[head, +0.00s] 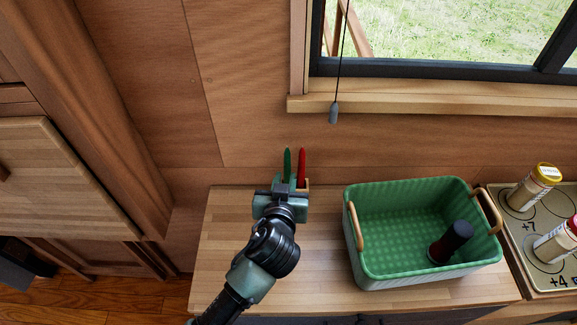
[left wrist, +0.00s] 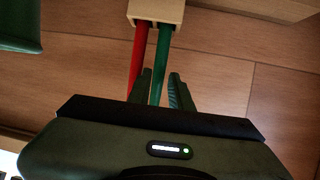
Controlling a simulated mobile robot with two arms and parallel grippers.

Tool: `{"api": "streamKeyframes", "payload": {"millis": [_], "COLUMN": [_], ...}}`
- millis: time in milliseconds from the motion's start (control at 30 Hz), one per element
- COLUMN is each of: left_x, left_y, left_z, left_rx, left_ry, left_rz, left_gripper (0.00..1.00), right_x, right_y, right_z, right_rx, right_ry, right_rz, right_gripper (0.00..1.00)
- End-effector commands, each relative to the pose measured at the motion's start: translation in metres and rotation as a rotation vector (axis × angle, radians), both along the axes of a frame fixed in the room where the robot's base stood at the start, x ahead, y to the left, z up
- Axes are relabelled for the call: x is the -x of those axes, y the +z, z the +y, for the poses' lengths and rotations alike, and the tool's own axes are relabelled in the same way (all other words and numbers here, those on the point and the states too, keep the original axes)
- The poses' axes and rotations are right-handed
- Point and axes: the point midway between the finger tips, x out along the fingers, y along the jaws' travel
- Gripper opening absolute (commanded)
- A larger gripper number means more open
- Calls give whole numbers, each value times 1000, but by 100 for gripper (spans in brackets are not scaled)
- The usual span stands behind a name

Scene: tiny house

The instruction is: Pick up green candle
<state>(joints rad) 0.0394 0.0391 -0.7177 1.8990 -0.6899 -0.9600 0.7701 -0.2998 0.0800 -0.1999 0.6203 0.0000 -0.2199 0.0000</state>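The green candle (head: 287,161) stands upright beside a red candle (head: 302,164) at the back of the wooden counter. Both sit in a light wooden holder (left wrist: 156,11), mostly hidden by my gripper in the head view. My left gripper (head: 283,182) is right in front of the holder. In the left wrist view, its two fingers (left wrist: 161,76) are apart, with the green candle (left wrist: 162,55) lined up between them and a gap to the right finger. The red candle (left wrist: 138,55) is outside the fingers, to the left. My right gripper is not in view.
A green basket (head: 365,262) with wooden handles stands right of my arm and holds a dark bottle (head: 451,242). Jars (head: 534,188) stand on a board at the far right. A pull cord (head: 334,112) hangs by the window. The counter (head: 225,235) is clear left of my arm.

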Motion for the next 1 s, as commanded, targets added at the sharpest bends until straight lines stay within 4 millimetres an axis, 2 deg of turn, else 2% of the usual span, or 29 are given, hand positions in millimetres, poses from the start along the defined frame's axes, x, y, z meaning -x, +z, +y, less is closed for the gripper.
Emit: {"api": "streamKeyframes", "payload": {"millis": [267, 600, 900, 1000], "left_x": [-22, -58, -61, -61], "left_y": [-8, -25, -28, -28], "left_z": [-1, -6, -6, -6], "left_rx": [-2, -3, -1, -1], "left_ry": [0, 0, 1, 1], "left_rz": [1, 1, 2, 3], "left_gripper": [20, 20, 20, 0], "right_x": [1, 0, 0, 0], "right_y": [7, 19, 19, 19], "right_z": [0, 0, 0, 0], "right_rx": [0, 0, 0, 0], "right_ry": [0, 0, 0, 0], "right_rz": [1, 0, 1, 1], "right_gripper": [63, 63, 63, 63]}}
